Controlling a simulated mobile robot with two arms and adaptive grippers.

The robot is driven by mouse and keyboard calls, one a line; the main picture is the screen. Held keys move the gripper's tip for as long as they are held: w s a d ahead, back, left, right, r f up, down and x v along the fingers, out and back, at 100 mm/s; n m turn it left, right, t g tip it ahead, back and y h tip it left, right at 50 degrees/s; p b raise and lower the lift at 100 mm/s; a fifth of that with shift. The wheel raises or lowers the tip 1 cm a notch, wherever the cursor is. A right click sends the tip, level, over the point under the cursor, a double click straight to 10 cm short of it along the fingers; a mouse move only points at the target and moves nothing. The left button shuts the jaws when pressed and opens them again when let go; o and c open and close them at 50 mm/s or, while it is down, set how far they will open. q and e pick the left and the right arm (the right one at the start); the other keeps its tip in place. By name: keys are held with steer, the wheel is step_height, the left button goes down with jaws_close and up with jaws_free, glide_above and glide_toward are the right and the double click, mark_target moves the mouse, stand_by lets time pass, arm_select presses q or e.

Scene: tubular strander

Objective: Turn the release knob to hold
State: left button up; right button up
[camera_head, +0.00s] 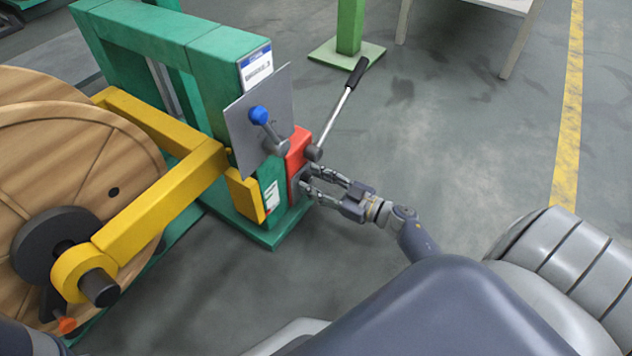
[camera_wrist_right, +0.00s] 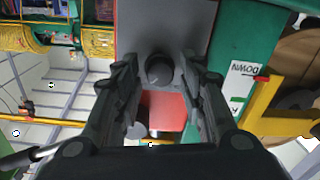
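A dark round knob (camera_wrist_right: 158,68), which looks like the release knob, sits on a grey plate (camera_wrist_right: 150,22) in the right wrist view. My right gripper (camera_head: 306,180) reaches this plate from the right. In the right wrist view its fingers (camera_wrist_right: 159,60) are open, one on each side of the knob, with a visible gap on both sides. The knob's setting cannot be read. My left gripper is out of view.
Just above the gripper are the red block (camera_head: 298,148) and a lever with a black handle (camera_head: 357,73). A blue-knobbed lever (camera_head: 258,116) stands before a grey panel. A yellow arm (camera_head: 160,205) and wooden reel (camera_head: 90,165) are at left. Floor at right is clear.

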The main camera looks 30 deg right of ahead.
jaws_close()
steer(key=shift+n, duration=0.4)
steer(key=shift+r+n+p, duration=0.1)
steer(key=shift+n+p, duration=0.7)
steer(key=shift+n, duration=0.2)
steer(key=n+p, duration=0.1)
steer(key=n, duration=0.8)
steer(key=shift+a+n+p, duration=0.1)
steer(key=shift+n+p, duration=0.2)
steer(key=shift+p, duration=0.05)
steer(key=n, duration=0.4)
steer(key=shift+s+n+h, duration=0.1)
steer(key=shift+n+h, duration=0.3)
steer(key=shift+n+b, duration=0.3)
